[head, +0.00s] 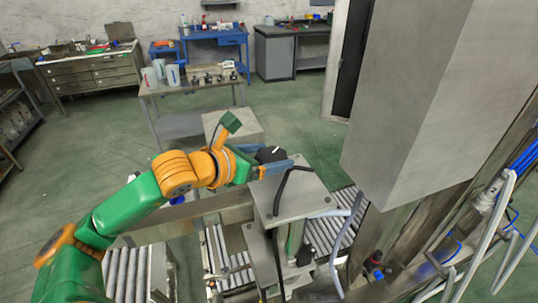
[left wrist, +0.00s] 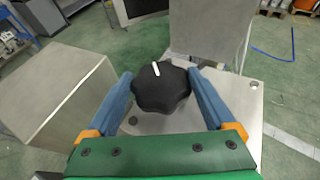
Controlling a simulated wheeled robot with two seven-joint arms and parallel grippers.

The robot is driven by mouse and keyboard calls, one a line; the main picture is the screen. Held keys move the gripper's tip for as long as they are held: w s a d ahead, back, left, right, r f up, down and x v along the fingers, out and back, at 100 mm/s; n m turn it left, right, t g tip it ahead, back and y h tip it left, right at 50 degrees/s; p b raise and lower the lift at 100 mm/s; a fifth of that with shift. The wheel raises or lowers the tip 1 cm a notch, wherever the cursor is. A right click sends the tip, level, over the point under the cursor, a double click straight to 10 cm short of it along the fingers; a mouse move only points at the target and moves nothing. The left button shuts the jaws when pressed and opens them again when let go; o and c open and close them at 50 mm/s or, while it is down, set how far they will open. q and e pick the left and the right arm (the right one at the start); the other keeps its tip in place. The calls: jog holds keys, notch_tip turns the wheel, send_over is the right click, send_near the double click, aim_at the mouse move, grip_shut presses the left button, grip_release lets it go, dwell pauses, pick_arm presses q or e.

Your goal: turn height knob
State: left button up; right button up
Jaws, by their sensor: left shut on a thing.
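The height knob (left wrist: 160,90) is a black lobed knob with a white pointer mark near its far edge, in the middle of the left wrist view. In the head view the knob (head: 271,154) shows as a dark shape at the far side of a grey metal plate (head: 300,196). My left gripper (left wrist: 161,88) is shut on the knob, one blue finger on each side of it. In the head view the left gripper (head: 272,163) reaches in from the left, and its fingers partly hide the knob. My right gripper is not in view.
A large grey metal box (head: 415,90) hangs close on the right. A smaller grey box (head: 233,128) stands behind the gripper. A roller conveyor (head: 325,232) runs below the plate. A black cable (head: 284,185) crosses the plate. Open green floor (head: 90,150) lies to the left.

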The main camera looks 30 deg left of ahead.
pick_arm(q)
jog(key=shift+f+m+g+h+b, duration=0.3)
jog(key=shift+f+m+h+b, duration=0.15)
jog(key=shift+b, duration=0.4)
jog(key=shift+a+r+m+g+h+b, duration=0.1)
jog(key=shift+m+g+h+b, duration=0.3)
jog(key=shift+m+h, duration=0.4)
jog(key=shift+r+m+h, duration=0.15)
jog(key=shift+m+h, duration=0.2)
jog(key=shift+h, duration=0.2)
jog(key=shift+w+r+m+g+h+p, duration=0.1)
jog(key=shift+r+m+g+h+p, duration=0.15)
jog(key=shift+m+g+h+p, duration=0.55)
jog(key=m+g+h+p, duration=0.1)
jog(key=m+g+h, duration=0.1)
jog(key=m+g, duration=0.1)
jog(key=shift+w+a+m+h+p, duration=0.1)
jog(key=shift+m+h+p, duration=0.25)
jog(key=shift+m+h, duration=0.05)
jog(key=shift+w+f+m+g+h, duration=0.15)
jog(key=shift+m+g+h, duration=0.35)
jog(key=shift+m+g, duration=0.55)
jog(key=shift+f+m+g+b, duration=0.1)
jog(key=shift+m+g+b, duration=0.35)
jog(key=shift+m+g, duration=0.3)
jog(key=shift+g+h, duration=0.3)
jog(key=shift+g, duration=0.1)
